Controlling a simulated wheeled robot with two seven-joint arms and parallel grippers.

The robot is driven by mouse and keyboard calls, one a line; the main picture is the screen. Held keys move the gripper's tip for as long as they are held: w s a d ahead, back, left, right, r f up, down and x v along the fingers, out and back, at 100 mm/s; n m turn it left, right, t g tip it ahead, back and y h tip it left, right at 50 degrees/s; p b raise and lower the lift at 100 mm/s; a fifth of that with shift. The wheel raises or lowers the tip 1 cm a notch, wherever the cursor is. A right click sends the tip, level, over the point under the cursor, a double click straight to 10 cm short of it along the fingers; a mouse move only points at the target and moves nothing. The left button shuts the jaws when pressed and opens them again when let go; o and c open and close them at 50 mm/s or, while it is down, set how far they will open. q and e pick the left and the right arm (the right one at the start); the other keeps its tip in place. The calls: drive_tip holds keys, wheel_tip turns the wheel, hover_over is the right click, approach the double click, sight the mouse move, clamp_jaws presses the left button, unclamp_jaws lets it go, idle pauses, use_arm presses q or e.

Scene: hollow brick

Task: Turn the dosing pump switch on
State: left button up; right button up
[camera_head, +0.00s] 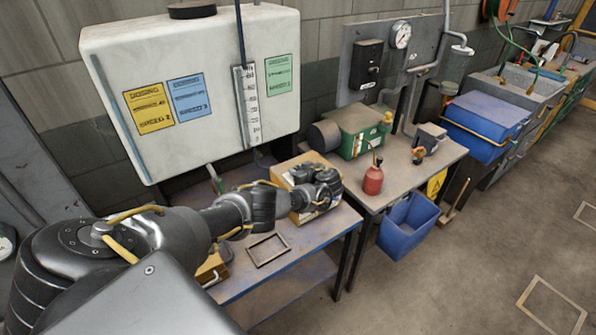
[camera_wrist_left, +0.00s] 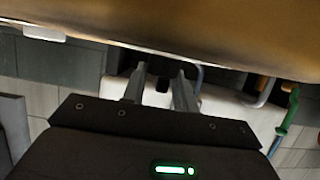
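A tan-yellow box (camera_head: 309,160), apparently the dosing pump, stands on the near bench below the white tank. My left arm reaches over the bench, and its gripper (camera_head: 326,188) is at the box, covering much of its front. In the left wrist view, a yellow-brown surface (camera_wrist_left: 200,25) fills the top, very close. My left gripper (camera_wrist_left: 160,82) has its two fingers apart, with a small dark thing in the gap; I cannot tell whether they touch it. No switch can be made out clearly. My right gripper is not in view.
The white tank (camera_head: 200,90) with coloured labels rises behind the bench. A flat dark frame (camera_head: 268,250) lies on the bench. To the right are a green machine (camera_head: 358,130), a red bottle (camera_head: 373,180) and a blue bin (camera_head: 407,225). The floor at right is mostly clear.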

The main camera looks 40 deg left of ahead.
use_arm(q)
drive_tip(key=shift+c, duration=0.7)
